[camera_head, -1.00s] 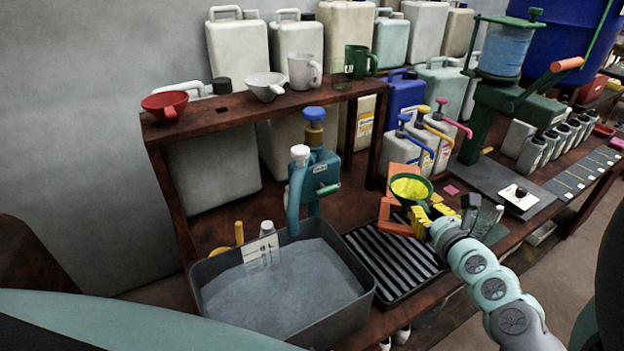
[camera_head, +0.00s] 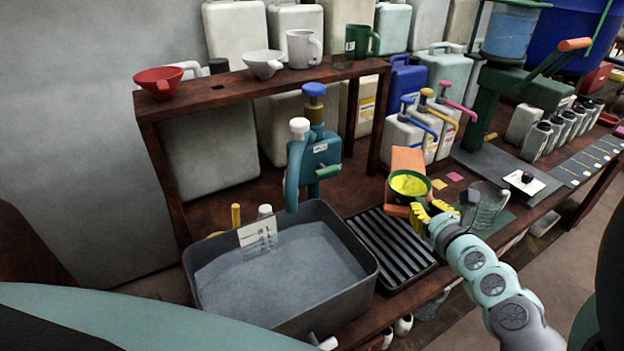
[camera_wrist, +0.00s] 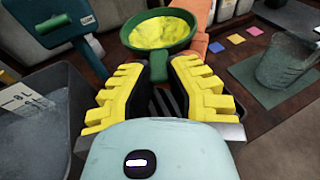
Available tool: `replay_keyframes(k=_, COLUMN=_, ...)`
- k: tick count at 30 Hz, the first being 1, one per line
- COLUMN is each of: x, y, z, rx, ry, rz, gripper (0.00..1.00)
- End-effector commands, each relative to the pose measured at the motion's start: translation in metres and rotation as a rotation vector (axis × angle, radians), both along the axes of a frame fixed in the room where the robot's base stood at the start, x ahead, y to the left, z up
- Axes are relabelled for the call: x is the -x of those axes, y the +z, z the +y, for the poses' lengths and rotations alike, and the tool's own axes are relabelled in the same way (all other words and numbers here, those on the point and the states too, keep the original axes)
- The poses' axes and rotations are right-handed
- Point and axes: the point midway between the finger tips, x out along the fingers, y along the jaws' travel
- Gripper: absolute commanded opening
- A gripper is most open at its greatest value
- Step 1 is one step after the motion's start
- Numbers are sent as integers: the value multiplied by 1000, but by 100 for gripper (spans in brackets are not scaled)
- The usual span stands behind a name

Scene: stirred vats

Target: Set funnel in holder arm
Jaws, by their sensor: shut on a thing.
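A green funnel with a bright yellow inside (camera_head: 408,184) is held in my gripper (camera_head: 421,214), above the right end of the slotted black drain tray. In the wrist view the funnel (camera_wrist: 160,33) sits beyond my gripper (camera_wrist: 161,70), whose yellow ribbed fingers are closed around its green handle. An orange arm-like piece (camera_head: 407,160) stands behind the funnel, and more orange shows below it. In the wrist view, orange (camera_wrist: 200,14) shows behind the funnel's right rim. The funnel's underside is hidden, so I cannot tell whether it touches the orange piece.
A grey vat of liquid (camera_head: 300,318) stands left of the black drain tray (camera_head: 395,250). A teal pump (camera_head: 318,155) rises behind the vat. A glass jug (camera_head: 484,208) is right of the funnel. The shelf above bears a red funnel (camera_head: 162,84), a white funnel (camera_head: 262,66) and mugs.

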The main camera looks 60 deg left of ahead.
Motion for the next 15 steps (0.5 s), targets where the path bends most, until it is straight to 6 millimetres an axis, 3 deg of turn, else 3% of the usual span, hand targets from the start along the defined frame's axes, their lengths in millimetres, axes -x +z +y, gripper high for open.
replay_keyframes(k=15, x=-3, y=0, z=-5, rx=0, ry=-1, rz=-2, gripper=0)
